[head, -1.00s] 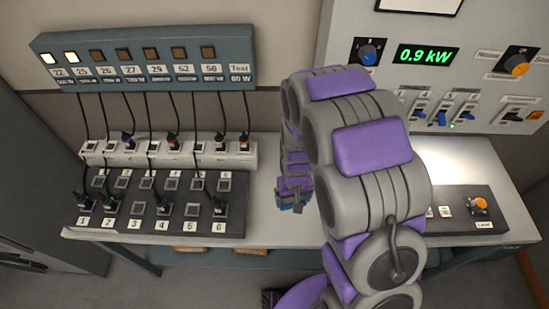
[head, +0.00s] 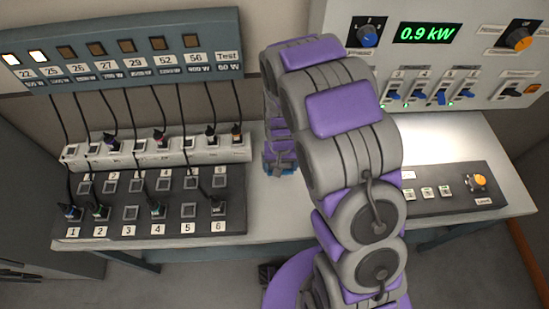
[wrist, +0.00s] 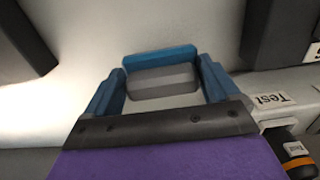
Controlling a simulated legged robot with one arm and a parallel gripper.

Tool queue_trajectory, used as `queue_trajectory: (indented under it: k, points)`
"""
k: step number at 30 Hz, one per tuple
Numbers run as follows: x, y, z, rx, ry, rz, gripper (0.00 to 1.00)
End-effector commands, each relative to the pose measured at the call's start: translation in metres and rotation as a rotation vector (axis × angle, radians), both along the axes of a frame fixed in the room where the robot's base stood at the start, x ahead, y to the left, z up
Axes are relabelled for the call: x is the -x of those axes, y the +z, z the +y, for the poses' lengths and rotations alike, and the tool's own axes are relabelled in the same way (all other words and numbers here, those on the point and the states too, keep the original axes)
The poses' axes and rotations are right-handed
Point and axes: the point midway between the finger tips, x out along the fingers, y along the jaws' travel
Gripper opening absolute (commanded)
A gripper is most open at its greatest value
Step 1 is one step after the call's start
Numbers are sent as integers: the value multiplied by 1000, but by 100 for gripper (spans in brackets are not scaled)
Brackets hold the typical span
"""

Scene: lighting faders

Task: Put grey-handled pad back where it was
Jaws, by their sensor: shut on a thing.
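My gripper (head: 279,172) is beyond my arm, above the pale bench between the socket blocks and the right-hand box. In the wrist view its blue fingers (wrist: 160,88) stand on either side of a grey ridged block, which looks like the handle of the grey-handled pad (wrist: 165,80). The gripper is shut on it. A blue bar shows just behind the grey block; I cannot tell whether it belongs to the pad. The pad's underside, and whether it touches the bench, are hidden. In the head view the pad is too small to make out clearly.
Dark (head: 170,215) and white (head: 160,151) socket blocks with hanging cables fill the bench's left side. A labelled lamp panel (head: 120,85) hangs above. At right are a fader panel (head: 470,65) reading 0.9 kW and a black box (head: 430,203) with an orange knob (head: 479,181).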

Motion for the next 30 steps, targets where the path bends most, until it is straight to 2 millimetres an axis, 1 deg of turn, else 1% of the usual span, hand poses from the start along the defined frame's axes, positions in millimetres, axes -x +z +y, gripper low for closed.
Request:
queue_trajectory:
  k: [1, 3, 9, 15, 22, 24, 30]
  points:
    - [-11, -3, 2, 0, 0, -2, 56]
    - [-24, -3, 5, -2, 1, -6, 56]
    - [-43, -4, 10, -3, 0, -2, 56]
    - [-51, -5, 15, 0, 0, -2, 56]
    - [-49, -38, 15, 0, 1, 2, 56]
    - [-50, -41, 15, 0, 1, 0, 56]
    - [-50, -39, 14, -2, 0, -1, 56]
